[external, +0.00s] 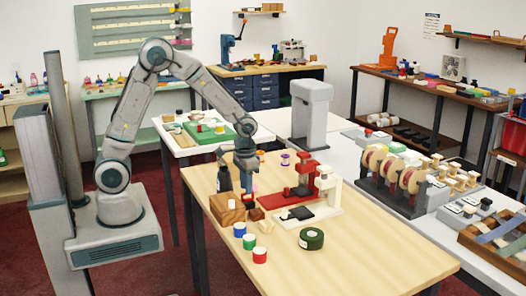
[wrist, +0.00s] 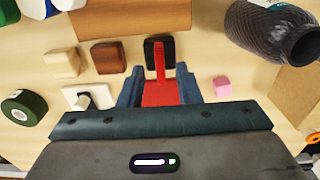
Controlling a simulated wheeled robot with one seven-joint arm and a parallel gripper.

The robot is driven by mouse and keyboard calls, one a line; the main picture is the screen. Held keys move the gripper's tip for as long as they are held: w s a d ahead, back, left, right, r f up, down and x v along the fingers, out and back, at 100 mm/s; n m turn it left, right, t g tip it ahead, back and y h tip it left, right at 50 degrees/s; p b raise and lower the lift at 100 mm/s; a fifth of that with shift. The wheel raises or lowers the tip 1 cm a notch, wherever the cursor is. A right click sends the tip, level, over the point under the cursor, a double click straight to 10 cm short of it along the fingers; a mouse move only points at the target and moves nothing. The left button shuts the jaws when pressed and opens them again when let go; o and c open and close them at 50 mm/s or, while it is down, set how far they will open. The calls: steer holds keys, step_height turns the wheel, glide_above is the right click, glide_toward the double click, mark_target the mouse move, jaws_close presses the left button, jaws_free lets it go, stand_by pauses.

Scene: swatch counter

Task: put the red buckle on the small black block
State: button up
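The red buckle (wrist: 160,93) sits between the two blue fingers of my gripper (wrist: 160,88) in the wrist view, with a finger against each side. Its narrow red tongue reaches forward across the small black block (wrist: 150,52). The black block lies on the table, its edges showing on both sides of the tongue. Whether the buckle touches the block cannot be told. In the external view my gripper (external: 249,188) points down low over the table, beside the wooden block, and the buckle is too small to make out clearly.
A wooden block (external: 227,208), a dark bottle (wrist: 275,30), a brown block (wrist: 108,57) and a beige block (wrist: 64,62) stand close by. A pink block (wrist: 222,86) lies right of the fingers. Red (external: 303,182) and white (external: 325,190) presses stand right.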

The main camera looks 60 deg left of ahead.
step_height(320, 180, up, 8)
steer(key=r, duration=0.1)
steer(key=s+a+r+t, duration=0.1)
steer(key=s+a+r, duration=0.1)
steer(key=s, duration=0.7)
steer(key=s+a+r+t, duration=0.2)
steer(key=s+a, duration=0.3)
steer(key=s, duration=0.4)
steer(key=shift+s+r, duration=0.3)
steer(key=shift+r, duration=0.3)
